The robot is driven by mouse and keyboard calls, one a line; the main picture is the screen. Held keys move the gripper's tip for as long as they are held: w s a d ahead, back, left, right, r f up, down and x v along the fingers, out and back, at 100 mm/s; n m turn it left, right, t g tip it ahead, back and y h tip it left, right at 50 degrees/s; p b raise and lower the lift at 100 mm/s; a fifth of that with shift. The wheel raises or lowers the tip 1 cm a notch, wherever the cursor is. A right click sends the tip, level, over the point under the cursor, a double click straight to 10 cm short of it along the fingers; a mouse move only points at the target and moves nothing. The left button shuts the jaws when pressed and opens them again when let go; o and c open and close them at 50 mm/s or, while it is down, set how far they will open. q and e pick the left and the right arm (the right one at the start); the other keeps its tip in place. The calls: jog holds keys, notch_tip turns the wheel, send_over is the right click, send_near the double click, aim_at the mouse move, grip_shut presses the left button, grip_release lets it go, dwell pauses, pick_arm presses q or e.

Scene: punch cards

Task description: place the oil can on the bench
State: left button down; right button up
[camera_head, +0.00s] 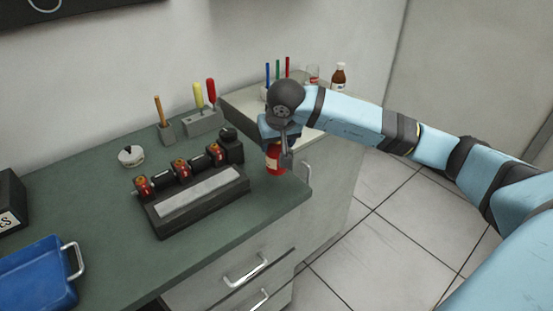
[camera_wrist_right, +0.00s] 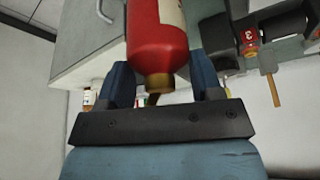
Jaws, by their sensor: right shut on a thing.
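The oil can (camera_head: 275,158) is red, with a pale label, and is at the right end of the green-topped bench (camera_head: 107,156). My right gripper (camera_head: 280,142) is shut on it from above and hides its upper part. In the right wrist view the red can (camera_wrist_right: 157,38), with its brass-coloured neck, is between the two blue fingers of the gripper (camera_wrist_right: 160,75). I cannot tell whether the can's base touches the bench top. My left gripper is not in view.
A dark machine (camera_head: 200,201) with red-banded rollers stands left of the can. Behind it are a tool block (camera_head: 203,122), a wooden-handled tool (camera_head: 159,112) and a white round item (camera_head: 131,156). A blue tray (camera_head: 35,280) is at front left. The bench's right edge is close to the can.

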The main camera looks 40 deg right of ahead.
aim_at(277, 159)
notch_tip(277, 159, down, 6)
jog(key=shift+r, duration=0.2)
jog(key=shift+f, duration=0.1)
jog(key=shift+f, duration=0.1)
jog(key=o, duration=1.1)
jog(key=shift+c, duration=0.2)
